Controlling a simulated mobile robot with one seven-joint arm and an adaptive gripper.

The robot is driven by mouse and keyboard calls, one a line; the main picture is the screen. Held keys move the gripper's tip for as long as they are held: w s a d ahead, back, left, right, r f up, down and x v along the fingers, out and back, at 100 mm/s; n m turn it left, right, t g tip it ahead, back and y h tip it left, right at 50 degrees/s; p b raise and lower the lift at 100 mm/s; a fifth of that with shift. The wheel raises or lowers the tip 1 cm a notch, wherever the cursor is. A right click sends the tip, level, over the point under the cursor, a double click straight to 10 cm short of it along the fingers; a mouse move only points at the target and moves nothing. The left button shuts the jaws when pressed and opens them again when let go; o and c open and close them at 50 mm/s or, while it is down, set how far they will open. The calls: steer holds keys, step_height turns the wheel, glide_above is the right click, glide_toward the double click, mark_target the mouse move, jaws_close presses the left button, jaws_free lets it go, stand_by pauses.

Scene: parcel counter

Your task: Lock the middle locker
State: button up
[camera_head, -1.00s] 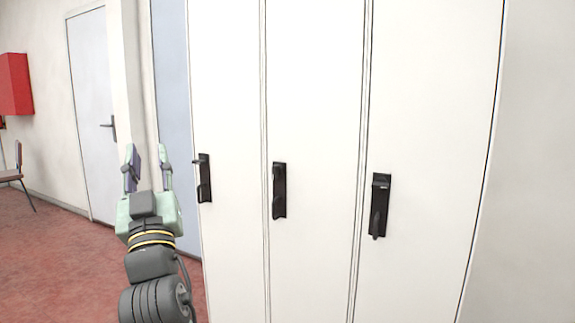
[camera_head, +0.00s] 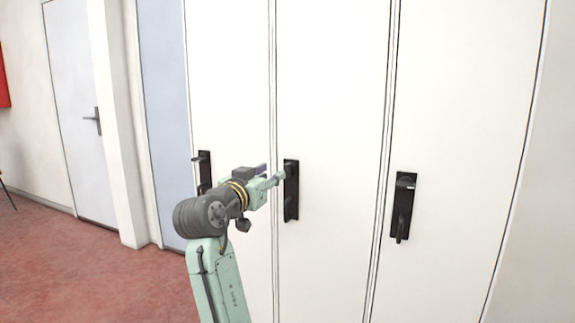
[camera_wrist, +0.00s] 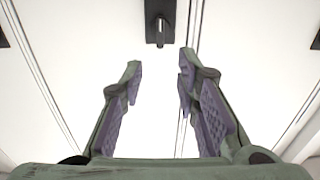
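The middle locker (camera_head: 335,110) is a tall white door, shut flush with its neighbours. Its black handle (camera_head: 291,208) is on the door's left edge in the head view. In the wrist view the handle (camera_wrist: 160,12) is at the top centre, beyond my fingertips, with a short lever or knob on it. The lever's exact position is hard to tell. My gripper (camera_head: 271,173) points at this handle, its tips overlapping the handle's left edge in the head view. In the wrist view my gripper (camera_wrist: 160,68) is open and empty, with a gap between the fingers and the handle.
The left locker (camera_head: 230,90) and right locker (camera_head: 465,110) are also shut, with black handles (camera_head: 203,160) and (camera_head: 403,205). A grey door (camera_head: 80,110) stands at the far left. The red floor (camera_head: 90,270) is clear at left.

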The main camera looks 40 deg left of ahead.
mark_target(285, 166)
steer(key=p+x, duration=0.2)
steer(key=x, duration=0.7)
steer(key=shift+w+a, duration=0.1)
steer(key=shift+w, duration=0.1)
jaws_close()
